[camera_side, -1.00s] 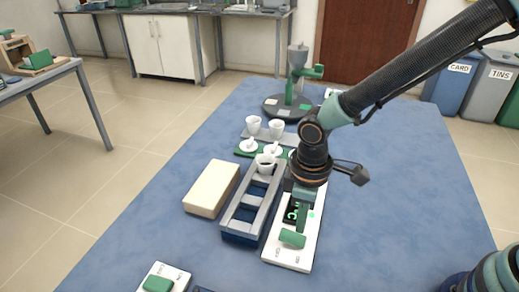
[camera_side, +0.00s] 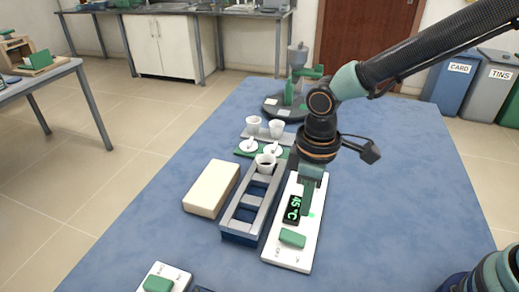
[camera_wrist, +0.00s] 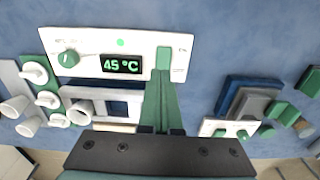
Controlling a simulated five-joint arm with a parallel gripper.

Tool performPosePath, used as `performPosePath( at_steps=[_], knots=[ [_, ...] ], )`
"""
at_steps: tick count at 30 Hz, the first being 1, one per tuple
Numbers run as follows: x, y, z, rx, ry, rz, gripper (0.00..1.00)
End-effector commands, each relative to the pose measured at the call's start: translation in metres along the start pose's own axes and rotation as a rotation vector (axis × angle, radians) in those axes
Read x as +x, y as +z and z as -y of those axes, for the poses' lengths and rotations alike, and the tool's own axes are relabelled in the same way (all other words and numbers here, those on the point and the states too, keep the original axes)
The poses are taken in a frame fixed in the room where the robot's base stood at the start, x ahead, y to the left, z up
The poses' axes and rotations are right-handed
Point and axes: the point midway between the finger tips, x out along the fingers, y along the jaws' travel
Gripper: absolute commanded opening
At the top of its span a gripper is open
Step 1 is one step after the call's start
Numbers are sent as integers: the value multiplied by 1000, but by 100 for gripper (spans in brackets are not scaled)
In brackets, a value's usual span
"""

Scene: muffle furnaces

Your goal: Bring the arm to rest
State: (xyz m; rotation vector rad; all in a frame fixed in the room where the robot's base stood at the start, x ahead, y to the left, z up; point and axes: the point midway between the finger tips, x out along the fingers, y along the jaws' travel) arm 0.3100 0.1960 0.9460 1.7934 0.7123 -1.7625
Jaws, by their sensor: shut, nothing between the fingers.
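My gripper (camera_side: 307,212) is shut and empty, pointing down over a white control panel (camera_side: 287,256). Its green fingers also show in the wrist view (camera_wrist: 160,90), close together. The panel has a green-lit display (camera_side: 292,208) and a green block (camera_side: 292,238) at its near end. In the wrist view the panel (camera_wrist: 135,42) shows its display (camera_wrist: 122,64) reading 45 °C, with a round green knob (camera_wrist: 68,58) on the left. The fingertips appear above the panel; I cannot tell whether they touch it.
More small white cups (camera_side: 254,123) and a grinder-like stand (camera_side: 297,85) are behind. The blue table (camera_side: 400,200) is clear on the right.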

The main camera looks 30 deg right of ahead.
Motion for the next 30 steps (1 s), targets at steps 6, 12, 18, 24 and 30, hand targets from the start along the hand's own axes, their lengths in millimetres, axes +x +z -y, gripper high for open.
performPosePath(
  at_steps=[6,12,18,24,30],
  knots=[
    [-50,25,-46,188,32,-120,0],
    [-93,68,-86,398,79,-244,0],
    [-122,114,-112,592,137,-361,0],
    [-134,144,-123,713,179,-433,0],
    [-137,152,-126,746,190,-452,0]
  ],
)
